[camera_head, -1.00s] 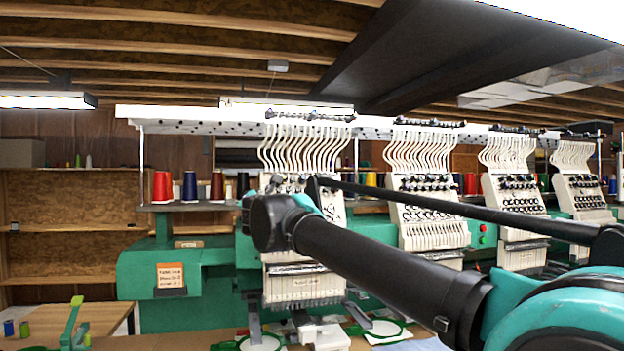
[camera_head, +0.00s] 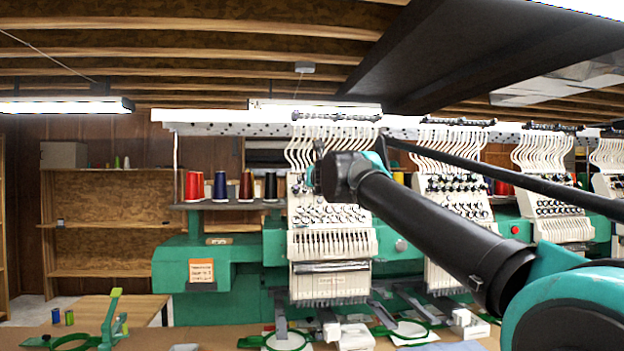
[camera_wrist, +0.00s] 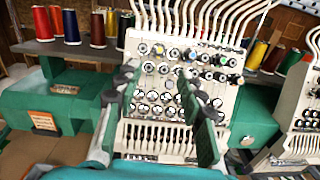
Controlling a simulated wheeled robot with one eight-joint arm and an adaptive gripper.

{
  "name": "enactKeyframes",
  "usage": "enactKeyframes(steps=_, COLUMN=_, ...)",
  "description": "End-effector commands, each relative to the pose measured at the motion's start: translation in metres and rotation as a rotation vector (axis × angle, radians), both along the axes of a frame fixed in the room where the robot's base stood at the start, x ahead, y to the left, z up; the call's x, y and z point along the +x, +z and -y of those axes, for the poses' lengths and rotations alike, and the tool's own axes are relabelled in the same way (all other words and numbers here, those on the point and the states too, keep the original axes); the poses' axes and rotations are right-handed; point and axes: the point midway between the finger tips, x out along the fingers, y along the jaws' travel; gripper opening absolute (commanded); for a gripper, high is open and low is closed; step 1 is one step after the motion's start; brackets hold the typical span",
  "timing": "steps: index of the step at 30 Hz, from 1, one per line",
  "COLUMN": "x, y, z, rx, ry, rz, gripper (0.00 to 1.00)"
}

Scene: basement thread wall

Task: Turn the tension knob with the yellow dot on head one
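Head one (camera_head: 331,250), the leftmost cream embroidery head, carries rows of tension knobs below its white thread tubes. The wrist view shows these knobs up close on the head's panel (camera_wrist: 140,70). The fingers hide some knobs at both sides, and contact with any knob cannot be told. In the head view, my wrist covers the panel's upper part.
Thread cones (camera_head: 220,187) stand on a shelf left of the head. More heads (camera_head: 455,200) stand to the right. Green hoops (camera_head: 285,341) and a white block (camera_head: 355,337) lie below. An orange-labelled sign (camera_head: 201,272) is on the green machine body.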

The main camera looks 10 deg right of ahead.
Motion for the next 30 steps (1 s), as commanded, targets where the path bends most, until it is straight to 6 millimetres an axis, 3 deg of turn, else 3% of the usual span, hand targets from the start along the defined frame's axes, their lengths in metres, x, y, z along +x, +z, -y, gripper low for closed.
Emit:
enactKeyframes(steps=15, x=0.087, y=0.0, z=0.002, rx=0.001, ry=0.0, rz=0.0, gripper=0.39)
enactKeyframes(steps=21, x=0.103, y=0.0, z=0.002, rx=0.001, ry=0.001, rz=0.0, gripper=0.39)
enactKeyframes(steps=30, x=0.106, y=0.0, z=0.002, rx=0.001, ry=0.0, rz=0.0, gripper=0.39)
